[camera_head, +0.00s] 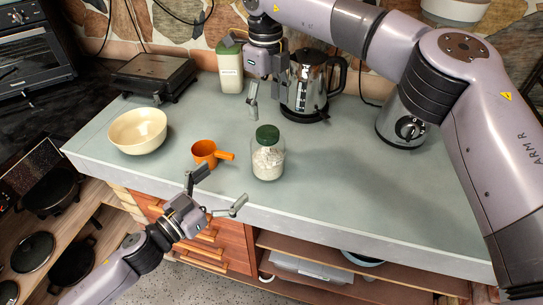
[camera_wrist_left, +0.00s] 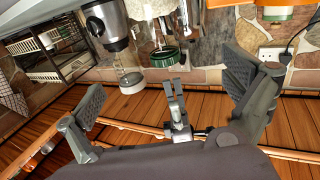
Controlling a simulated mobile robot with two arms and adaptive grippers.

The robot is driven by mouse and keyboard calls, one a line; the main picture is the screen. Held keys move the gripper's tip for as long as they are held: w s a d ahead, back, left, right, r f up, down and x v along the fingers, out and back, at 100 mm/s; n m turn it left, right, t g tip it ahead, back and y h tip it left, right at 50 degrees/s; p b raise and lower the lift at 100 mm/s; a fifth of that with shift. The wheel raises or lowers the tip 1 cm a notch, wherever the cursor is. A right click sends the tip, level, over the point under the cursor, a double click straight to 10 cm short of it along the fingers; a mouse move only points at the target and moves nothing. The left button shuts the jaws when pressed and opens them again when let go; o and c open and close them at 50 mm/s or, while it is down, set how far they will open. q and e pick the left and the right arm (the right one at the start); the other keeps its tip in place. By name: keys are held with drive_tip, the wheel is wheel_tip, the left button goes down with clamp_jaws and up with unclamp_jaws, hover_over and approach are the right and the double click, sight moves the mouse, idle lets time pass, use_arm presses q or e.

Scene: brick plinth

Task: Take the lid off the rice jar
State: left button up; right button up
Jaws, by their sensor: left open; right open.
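The rice jar (camera_head: 268,163) is clear glass with white contents and stands upright near the counter's front edge in the head view. Its dark green lid (camera_head: 267,135) sits on top. My left gripper (camera_head: 220,188) is open and empty, in front of the counter edge, to the left of and nearer than the jar. Its spread fingers also show in the left wrist view (camera_wrist_left: 163,72). My right gripper (camera_head: 267,97) is open and points down above the counter, behind the jar and apart from the lid.
An orange measuring cup (camera_head: 205,152) stands left of the jar, with a cream bowl (camera_head: 138,131) further left. A green-lidded canister (camera_head: 230,72), a kettle (camera_head: 305,85) and a black grill (camera_head: 155,75) stand at the back. The counter (camera_head: 350,190) right of the jar is clear.

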sight(268, 147)
use_arm(q)
drive_tip(key=x, duration=1.6)
use_arm(e)
drive_tip(key=shift+w, duration=0.1)
use_arm(q)
drive_tip(key=shift+a, duration=0.1)
